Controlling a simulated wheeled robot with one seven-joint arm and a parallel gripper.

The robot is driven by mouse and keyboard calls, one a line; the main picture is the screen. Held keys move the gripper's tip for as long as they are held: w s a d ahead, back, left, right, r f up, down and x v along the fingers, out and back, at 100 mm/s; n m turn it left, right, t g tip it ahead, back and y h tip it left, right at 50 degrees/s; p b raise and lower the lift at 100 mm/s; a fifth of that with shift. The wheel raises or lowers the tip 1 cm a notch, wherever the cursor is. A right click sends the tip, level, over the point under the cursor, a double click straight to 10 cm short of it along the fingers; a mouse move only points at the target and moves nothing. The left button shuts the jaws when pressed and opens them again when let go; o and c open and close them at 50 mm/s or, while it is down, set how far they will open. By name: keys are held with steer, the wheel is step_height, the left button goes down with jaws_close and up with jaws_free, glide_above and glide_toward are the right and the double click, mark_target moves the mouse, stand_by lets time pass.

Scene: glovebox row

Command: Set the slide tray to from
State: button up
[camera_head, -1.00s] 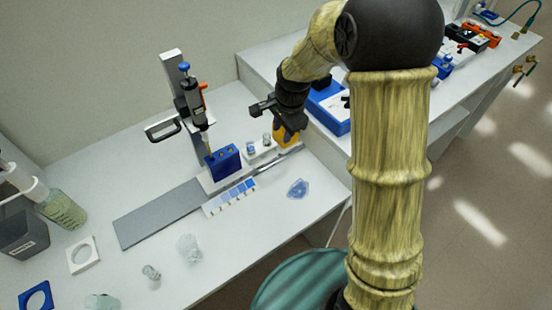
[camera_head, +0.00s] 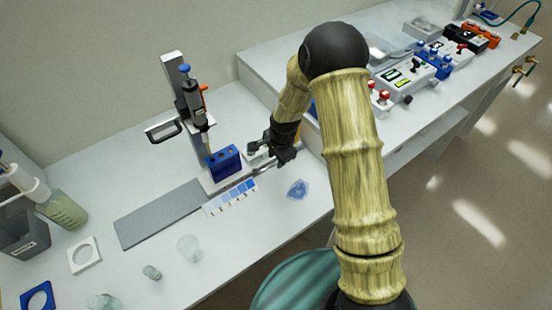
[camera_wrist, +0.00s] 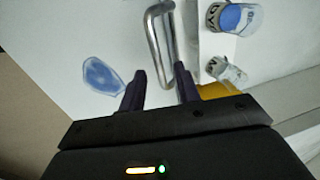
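The slide tray is the white carriage (camera_wrist: 216,42) with clear vials on it, seen in the wrist view. It carries the blue block (camera_head: 224,162) in the head view, beside a strip of blue shades (camera_head: 231,197). A bent metal handle (camera_wrist: 153,38) stands at the tray's side. My gripper (camera_wrist: 160,80) is open, with its two dark fingers on either side of the handle's near end. I cannot tell whether they touch it. In the head view my gripper (camera_head: 272,152) is low at the tray's right end and hides part of it.
A grey flat plate (camera_head: 160,214) lies left of the tray. A pipette stand (camera_head: 186,110) rises behind the blue block. A translucent blue piece (camera_head: 298,189) lies on the bench just in front of my gripper. A raised bench with instruments (camera_head: 408,78) is at the right.

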steer(key=shift+w+a+f, duration=0.1)
steer(key=shift+f, duration=0.65)
